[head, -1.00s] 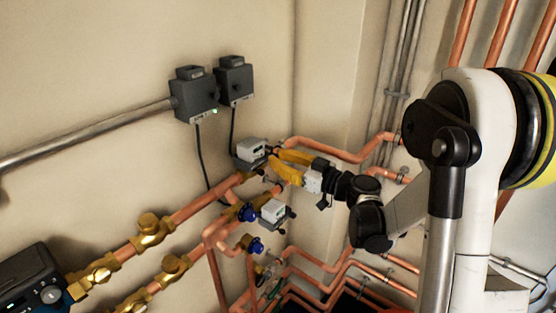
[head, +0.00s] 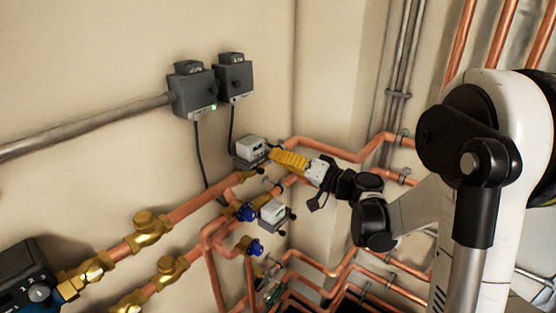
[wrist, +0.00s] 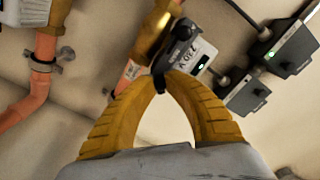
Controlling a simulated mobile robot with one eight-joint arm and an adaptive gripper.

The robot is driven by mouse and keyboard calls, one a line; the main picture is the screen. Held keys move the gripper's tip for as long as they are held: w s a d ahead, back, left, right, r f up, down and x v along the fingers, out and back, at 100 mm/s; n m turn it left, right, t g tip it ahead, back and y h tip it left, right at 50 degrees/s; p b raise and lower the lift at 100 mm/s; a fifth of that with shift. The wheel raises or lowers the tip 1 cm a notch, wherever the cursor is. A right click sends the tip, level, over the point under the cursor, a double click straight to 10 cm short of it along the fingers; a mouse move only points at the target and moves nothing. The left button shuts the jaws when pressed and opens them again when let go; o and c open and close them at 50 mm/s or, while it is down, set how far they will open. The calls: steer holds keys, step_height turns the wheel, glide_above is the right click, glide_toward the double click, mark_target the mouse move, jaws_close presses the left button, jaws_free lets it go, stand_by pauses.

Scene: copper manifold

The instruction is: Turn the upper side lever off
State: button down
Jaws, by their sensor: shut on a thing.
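The upper actuator box (head: 250,148), white on top with a dark base, sits on the upper copper pipe in the head view. In the wrist view this box (wrist: 192,56) is just beyond my fingertips, with a small green light on it. My yellow gripper (head: 273,154) reaches it from the right. In the wrist view my gripper (wrist: 160,76) has its fingertips together around the black side lever (wrist: 158,84) at the box's near end. In the head view my fingers hide the lever.
A similar lower actuator box (head: 272,212) with a dark lever (head: 292,215) sits just below. Two dark grey wall boxes (head: 192,95) (head: 234,78) with cables are above left. Copper pipes (head: 330,150) run close behind and below my gripper. Bare wall lies above.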

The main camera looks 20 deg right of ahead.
steer(key=shift+m+b, duration=0.3)
steer(key=shift+m, duration=1.7)
steer(key=c, duration=1.4)
jaws_free()
steer(key=shift+o, duration=0.2)
steer(key=v, duration=1.2)
